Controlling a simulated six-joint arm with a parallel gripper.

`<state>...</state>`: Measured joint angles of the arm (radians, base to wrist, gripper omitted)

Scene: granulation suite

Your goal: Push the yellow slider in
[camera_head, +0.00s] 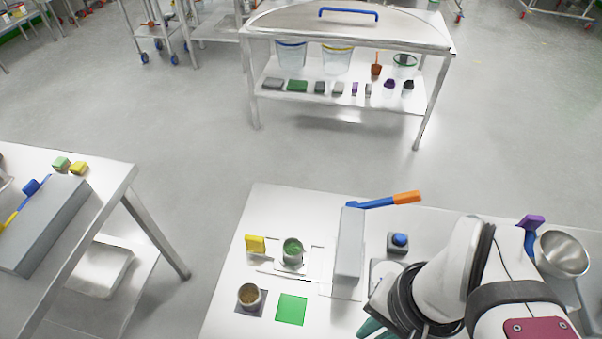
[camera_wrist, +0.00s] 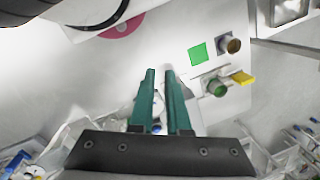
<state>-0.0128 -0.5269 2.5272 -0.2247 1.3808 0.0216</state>
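The yellow slider (camera_head: 255,244) stands at the left end of a fixture on the white table, left of a cup with green contents (camera_head: 292,250). In the wrist view the yellow slider (camera_wrist: 243,78) shows at the right, beside the same cup (camera_wrist: 215,87). My gripper (camera_wrist: 160,70) has teal fingers with a narrow gap between them and nothing held. In the head view it is mostly hidden behind my arm at the lower right, well away from the slider.
A tall grey block (camera_head: 349,245) stands right of the cup, with a blue and orange handle (camera_head: 400,198) behind it. A blue button (camera_head: 399,240) is beside the block. A brown-filled cup (camera_head: 249,295) and a green square (camera_head: 291,309) lie in front. A steel bowl (camera_head: 562,253) is at right.

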